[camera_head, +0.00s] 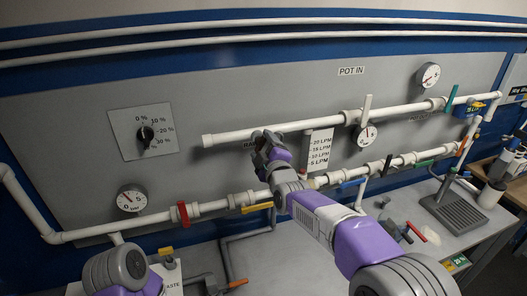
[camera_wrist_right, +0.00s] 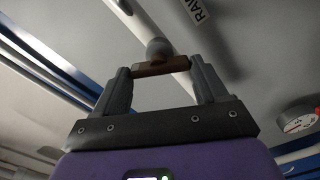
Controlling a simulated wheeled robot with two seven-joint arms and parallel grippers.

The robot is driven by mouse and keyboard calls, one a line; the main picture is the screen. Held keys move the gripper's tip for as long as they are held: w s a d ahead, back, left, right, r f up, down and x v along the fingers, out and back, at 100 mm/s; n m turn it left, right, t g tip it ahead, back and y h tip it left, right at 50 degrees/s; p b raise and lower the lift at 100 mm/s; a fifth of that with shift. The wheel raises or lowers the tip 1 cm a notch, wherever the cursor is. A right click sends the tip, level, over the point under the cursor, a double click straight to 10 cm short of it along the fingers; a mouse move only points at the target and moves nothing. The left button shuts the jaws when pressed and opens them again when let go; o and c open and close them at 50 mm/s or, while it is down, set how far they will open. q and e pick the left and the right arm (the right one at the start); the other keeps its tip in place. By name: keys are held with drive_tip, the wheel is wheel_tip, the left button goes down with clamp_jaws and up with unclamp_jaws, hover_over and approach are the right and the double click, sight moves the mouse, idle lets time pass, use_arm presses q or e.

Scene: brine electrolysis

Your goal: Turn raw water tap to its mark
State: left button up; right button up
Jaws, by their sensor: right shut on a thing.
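The raw water tap shows in the right wrist view as a brown handle (camera_wrist_right: 160,68) on a round grey stem at a white pipe (camera_wrist_right: 135,15). My right gripper (camera_wrist_right: 158,82) has its two fingers at the ends of this handle and is shut on it. A partly cut label reading "RAW" (camera_wrist_right: 197,10) is beside the pipe. In the head view my right gripper (camera_head: 264,142) is at the upper white pipe (camera_head: 228,136), and covers the tap and most of its label. I cannot make out the tap's mark. My left gripper is not in view; only part of my left arm shows at the lower left.
A flow scale plate (camera_head: 319,149) is just right of my right gripper. A percent dial (camera_head: 146,133) and a gauge (camera_head: 131,198) are on the panel to the left. A lower pipe carries a red handle (camera_head: 183,213) and a yellow handle (camera_head: 257,207).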

drive_tip(key=n+b, duration=0.3)
drive_tip(key=n, duration=0.2)
drive_tip(key=shift+f+n, duration=0.1)
drive_tip(key=shift+n, duration=0.2)
idle(0.5)
drive_tip(key=o, duration=1.1)
drive_tip(key=shift+c, duration=0.2)
drive_tip(key=shift+s, duration=0.15)
drive_tip(key=b+v, duration=0.1)
drive_tip(key=v, duration=0.6)
drive_tip(key=shift+s, duration=0.15)
